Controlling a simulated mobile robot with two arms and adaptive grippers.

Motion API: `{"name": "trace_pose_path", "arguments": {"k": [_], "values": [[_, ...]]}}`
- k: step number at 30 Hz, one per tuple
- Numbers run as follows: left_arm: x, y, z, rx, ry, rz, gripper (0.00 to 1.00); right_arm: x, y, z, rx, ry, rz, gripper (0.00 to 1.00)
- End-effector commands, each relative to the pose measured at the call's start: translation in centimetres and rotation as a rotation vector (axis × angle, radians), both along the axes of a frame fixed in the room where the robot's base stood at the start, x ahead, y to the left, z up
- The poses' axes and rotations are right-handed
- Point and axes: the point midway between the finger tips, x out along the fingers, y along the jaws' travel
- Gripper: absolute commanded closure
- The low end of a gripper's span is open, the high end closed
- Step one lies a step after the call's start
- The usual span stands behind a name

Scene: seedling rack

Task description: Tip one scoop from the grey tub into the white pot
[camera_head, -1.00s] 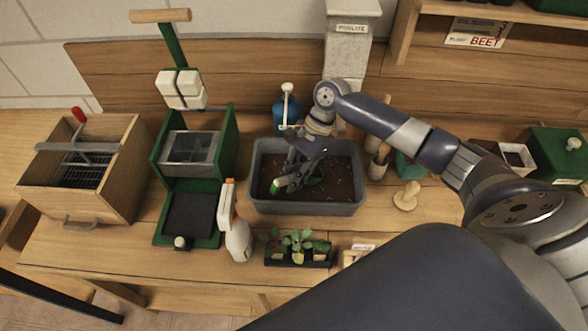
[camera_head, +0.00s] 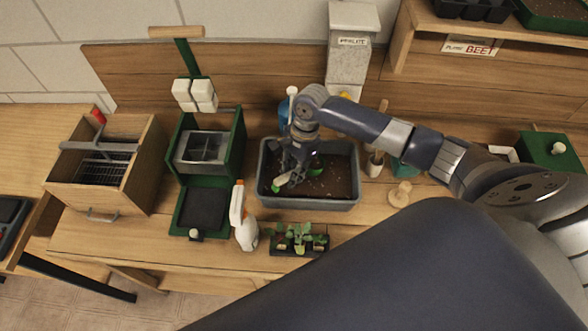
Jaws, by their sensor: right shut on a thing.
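The grey tub (camera_head: 340,203) stands on the bench in the middle, with dark soil in it. My right gripper (camera_head: 288,178) is low over the left part of the soil, shut on a scoop. A white pot (camera_head: 503,152) shows only as a pale rim at the right, mostly behind my right arm. My left gripper is not in view.
A white spray bottle (camera_head: 244,222) and a seedling tray (camera_head: 299,240) stand in front of the tub. A green press (camera_head: 205,160) and a wooden box (camera_head: 105,165) are at the left. A wooden stamp (camera_head: 400,195) and a green box (camera_head: 550,152) are at the right.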

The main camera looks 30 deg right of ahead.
Motion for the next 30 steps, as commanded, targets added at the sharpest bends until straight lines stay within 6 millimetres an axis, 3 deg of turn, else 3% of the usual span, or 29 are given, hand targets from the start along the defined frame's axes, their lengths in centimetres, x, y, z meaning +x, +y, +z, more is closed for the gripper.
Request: {"name": "trace_pose_path", "arguments": {"k": [4, 21, 30], "values": [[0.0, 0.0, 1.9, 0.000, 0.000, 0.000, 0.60, 0.0, 0.4, 1.7, -0.037, -0.010, 0.002, 1.00], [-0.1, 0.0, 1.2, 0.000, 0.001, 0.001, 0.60, -0.2, 1.7, 6.0, -0.190, -0.040, 0.002, 1.00], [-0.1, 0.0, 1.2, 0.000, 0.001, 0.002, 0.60, -0.3, 1.9, 7.1, -0.227, -0.045, 0.000, 1.00]]}}
